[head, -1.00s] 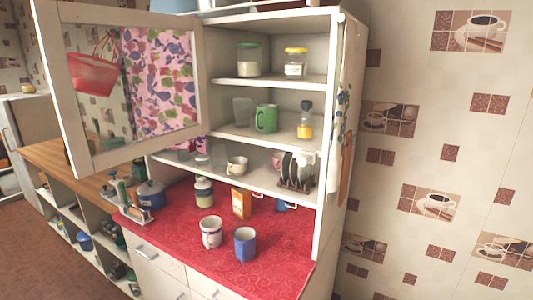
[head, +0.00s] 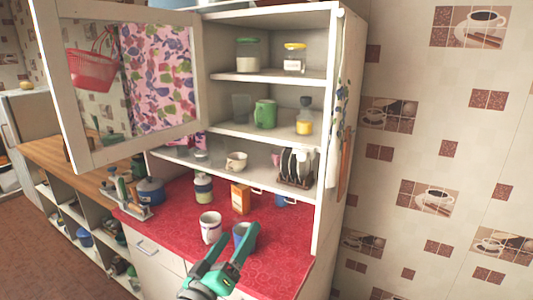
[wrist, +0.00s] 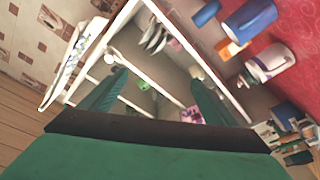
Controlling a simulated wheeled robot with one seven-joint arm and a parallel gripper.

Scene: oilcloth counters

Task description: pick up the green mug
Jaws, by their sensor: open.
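The green mug (head: 266,114) stands upright on the middle shelf of the open cabinet in the head view, between a clear glass (head: 242,108) and a yellow-filled bottle (head: 305,118). In the wrist view the green mug (wrist: 143,85) is small and far off, seen between the two fingers. My gripper (head: 236,242) is open and empty, low in front of the red counter, well below the mug and apart from it. Its fingers also show in the wrist view (wrist: 157,82).
A blue mug (head: 244,234), partly hidden by my gripper, and a white mug (head: 210,228) stand on the red counter (head: 280,255). An orange box (head: 241,199) is behind them. The open cabinet door (head: 187,75) is at left. A dish rack (head: 296,168) sits on the lower shelf.

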